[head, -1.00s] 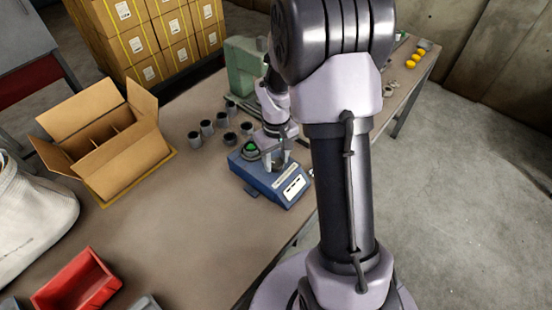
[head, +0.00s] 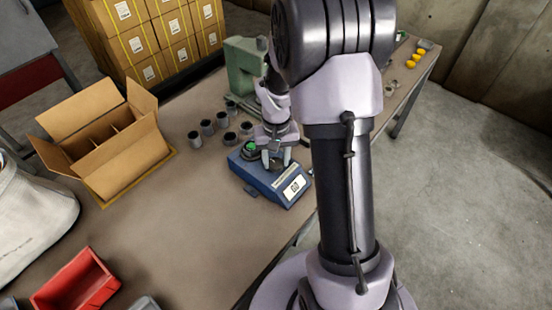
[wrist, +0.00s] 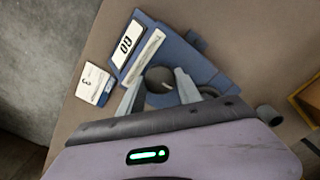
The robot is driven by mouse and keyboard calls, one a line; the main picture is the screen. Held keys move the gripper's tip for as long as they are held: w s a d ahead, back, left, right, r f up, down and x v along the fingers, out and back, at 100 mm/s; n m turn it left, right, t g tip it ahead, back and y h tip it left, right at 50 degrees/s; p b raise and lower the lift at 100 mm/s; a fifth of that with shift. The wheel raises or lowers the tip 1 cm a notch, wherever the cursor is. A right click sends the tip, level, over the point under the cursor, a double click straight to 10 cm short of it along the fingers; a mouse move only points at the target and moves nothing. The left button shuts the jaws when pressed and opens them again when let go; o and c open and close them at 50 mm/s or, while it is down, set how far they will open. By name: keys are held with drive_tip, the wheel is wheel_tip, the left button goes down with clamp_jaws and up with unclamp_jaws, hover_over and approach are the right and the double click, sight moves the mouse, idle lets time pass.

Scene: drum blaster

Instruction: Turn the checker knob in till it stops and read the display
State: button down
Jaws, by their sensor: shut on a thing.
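The blue checker (head: 262,181) sits on the bench and also shows in the wrist view (wrist: 195,62). Its white display (head: 294,188) shows dark characters that look like GO; in the wrist view the display (wrist: 127,45) is seen turned sideways. The dark round knob (wrist: 160,78) has a pale line on its face and is between my fingers. My gripper (head: 277,162) is over the checker and shut on the knob, with one finger on each side in the wrist view (wrist: 158,88). The fingers hide most of the knob in the head view.
An open carton (head: 118,158) and a red bin (head: 75,282) are to the left. A white card (wrist: 94,84) marked 3 lies beside the checker.

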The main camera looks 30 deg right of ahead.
sight(276, 163)
drive_tip(key=c, duration=0.8)
unclamp_jaws()
wheel_tip(276, 163, up, 17)
drive_tip(key=p, duration=0.7)
drive_tip(key=shift+r, duration=0.2)
